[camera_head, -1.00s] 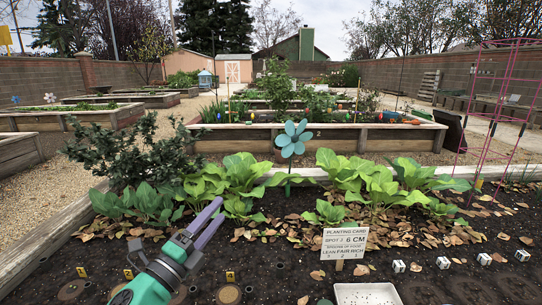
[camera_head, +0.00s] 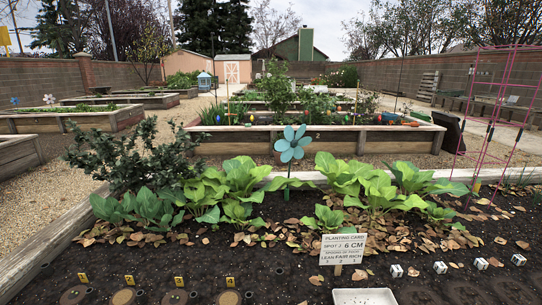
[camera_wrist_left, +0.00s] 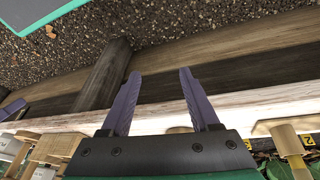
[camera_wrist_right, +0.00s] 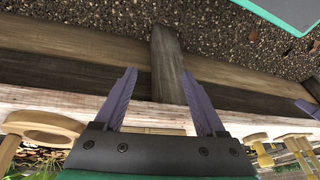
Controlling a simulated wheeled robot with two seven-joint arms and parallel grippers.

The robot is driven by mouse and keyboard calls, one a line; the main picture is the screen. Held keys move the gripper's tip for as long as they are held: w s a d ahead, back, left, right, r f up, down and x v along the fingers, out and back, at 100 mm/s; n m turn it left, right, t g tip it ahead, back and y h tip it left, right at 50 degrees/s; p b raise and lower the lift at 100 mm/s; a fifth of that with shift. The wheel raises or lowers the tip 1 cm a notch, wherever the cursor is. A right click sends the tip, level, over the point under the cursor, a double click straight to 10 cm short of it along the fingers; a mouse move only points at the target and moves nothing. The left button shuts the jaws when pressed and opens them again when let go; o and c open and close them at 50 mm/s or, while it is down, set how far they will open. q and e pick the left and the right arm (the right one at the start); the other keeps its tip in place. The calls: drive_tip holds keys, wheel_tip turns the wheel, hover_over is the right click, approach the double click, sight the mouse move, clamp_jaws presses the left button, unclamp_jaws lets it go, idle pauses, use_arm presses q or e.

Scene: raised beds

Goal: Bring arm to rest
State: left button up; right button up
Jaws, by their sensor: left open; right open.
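My left gripper (camera_wrist_left: 159,73) shows in the left wrist view, its two purple fingers apart with nothing between them. It is in front of the wooden side of a raised bed (camera_wrist_left: 230,65), with gravel beyond. My right gripper (camera_wrist_right: 158,72) shows in the right wrist view, also open and empty, facing the same kind of planks (camera_wrist_right: 70,50) and an upright post (camera_wrist_right: 168,65). Neither arm shows in the head view.
The head view shows a soil bed with leafy plants, a blue flower ornament (camera_head: 292,143), a planting card (camera_head: 342,249), a white tray (camera_head: 364,297), small white cubes at right and numbered yellow markers (camera_head: 179,281) at lower left. Wooden tools (camera_wrist_right: 45,125) lie near the right gripper.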

use_arm(q)
drive_tip(key=s+a+g+y+p, duration=0.1)
drive_tip(key=s+a+p, duration=0.3)
drive_tip(key=s+p, duration=0.5)
drive_tip(key=s+a+f+g+y+p, duration=0.1)
drive_tip(key=s+a+p, duration=0.3)
drive_tip(key=s+p, duration=0.5)
drive_tip(key=p, duration=0.7)
drive_tip(key=shift+s+a, duration=0.15)
drive_tip(key=shift+a, duration=0.1)
use_arm(e)
drive_tip(key=s+d+g+h, duration=0.1)
drive_tip(key=s+d, duration=0.3)
drive_tip(key=s, duration=0.5)
drive_tip(key=s+d+f+g, duration=0.1)
drive_tip(key=s+d, duration=0.3)
drive_tip(key=s, duration=0.5)
drive_tip(key=shift+s+d+h, duration=0.2)
drive_tip(key=shift+h, duration=0.2)
use_arm(q)
drive_tip(key=shift+f, duration=0.1)
use_arm(e)
drive_tip(key=shift+f, duration=0.1)
